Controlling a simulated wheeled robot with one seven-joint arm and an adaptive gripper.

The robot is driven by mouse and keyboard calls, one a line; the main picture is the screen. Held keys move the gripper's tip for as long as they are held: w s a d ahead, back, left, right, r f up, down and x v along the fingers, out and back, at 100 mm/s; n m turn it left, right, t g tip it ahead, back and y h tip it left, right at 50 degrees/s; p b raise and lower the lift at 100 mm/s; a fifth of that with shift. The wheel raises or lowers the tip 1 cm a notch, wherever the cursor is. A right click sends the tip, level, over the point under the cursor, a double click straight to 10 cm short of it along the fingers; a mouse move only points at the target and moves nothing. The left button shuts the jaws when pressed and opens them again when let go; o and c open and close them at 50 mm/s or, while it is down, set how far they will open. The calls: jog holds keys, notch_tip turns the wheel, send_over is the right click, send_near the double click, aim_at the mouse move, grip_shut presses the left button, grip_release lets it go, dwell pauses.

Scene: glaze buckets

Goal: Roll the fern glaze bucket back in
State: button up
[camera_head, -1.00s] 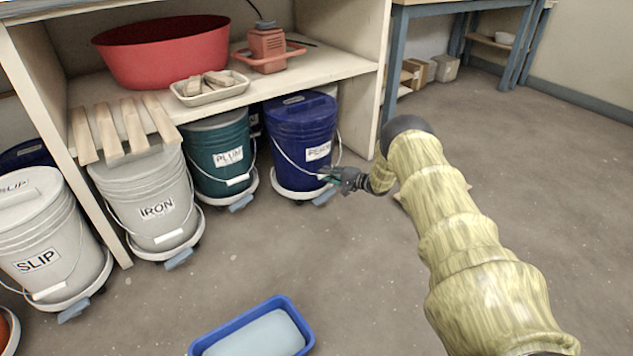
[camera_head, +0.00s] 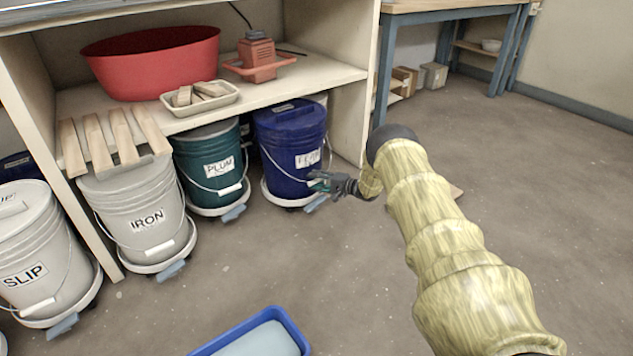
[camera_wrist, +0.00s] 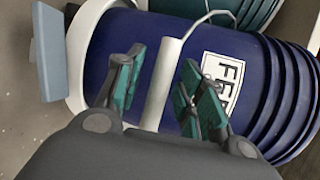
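The fern glaze bucket (camera_head: 285,165) is dark blue with a lid and a white label, partly covered by my gripper. It stands upright on a white wheeled dolly (camera_head: 280,199) at the front of the bay under the shelf. The wrist view shows the bucket (camera_wrist: 185,62) with its label (camera_wrist: 222,82) reading "FE", the rest hidden. My gripper (camera_head: 318,183) is at the bucket's front right. In the wrist view my gripper (camera_wrist: 162,92) is open, its teal-padded fingers either side of the white handle grip (camera_wrist: 162,82), with gaps showing. The dolly's blue-grey pedal (camera_wrist: 46,52) shows too.
A green plum bucket (camera_head: 208,165) stands close on the left, then a grey iron bucket (camera_head: 140,225) and a slip bucket (camera_head: 35,250). The shelf post (camera_head: 350,125) is behind right. A blue tub (camera_head: 285,318) lies on the floor in front. Floor at the right is open.

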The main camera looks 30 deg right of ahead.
jog(key=v, duration=1.2)
jog(key=shift+s+a+f, duration=0.1)
dwell(0.4)
